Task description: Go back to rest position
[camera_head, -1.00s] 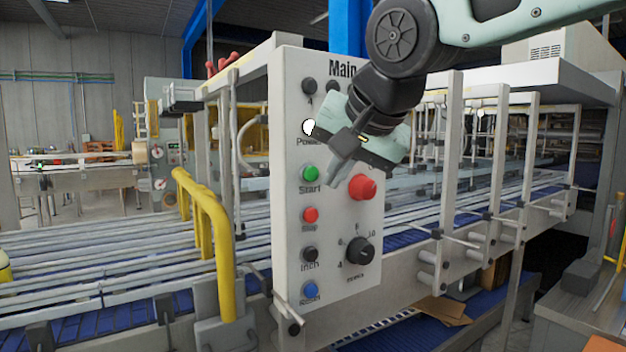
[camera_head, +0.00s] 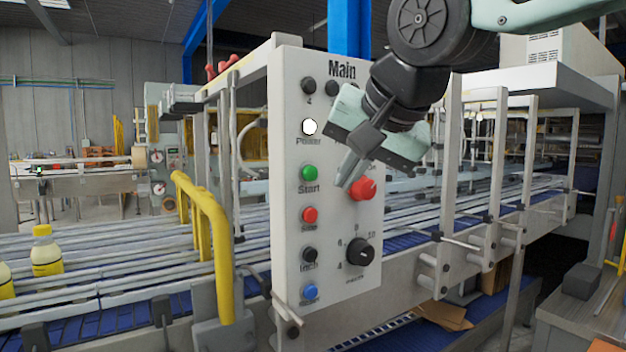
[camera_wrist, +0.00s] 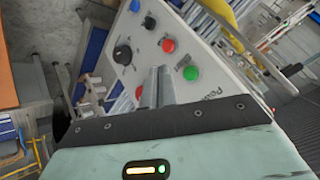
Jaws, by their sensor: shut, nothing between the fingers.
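The white control panel (camera_head: 340,285) stands in the middle of the head view. It has a lit white Power light (camera_head: 310,127), a green Start button (camera_head: 308,173), a red button (camera_head: 309,215), a black button, a blue button (camera_head: 309,292), a black dial (camera_head: 360,252) and a large red knob (camera_head: 362,189). My gripper (camera_head: 344,184) is shut and empty in front of the panel, its fingers pointing down-left beside the red knob. In the wrist view the closed fingers (camera_wrist: 156,88) point at the panel (camera_wrist: 205,55), which looks tilted there. I cannot tell the exact gap to the panel.
A conveyor with blue belt and metal rails (camera_head: 110,285) runs behind the panel. A yellow guard bar (camera_head: 222,260) stands left of it. Yellow-capped bottles (camera_head: 46,255) ride at the left. Metal posts (camera_head: 447,170) stand at the right.

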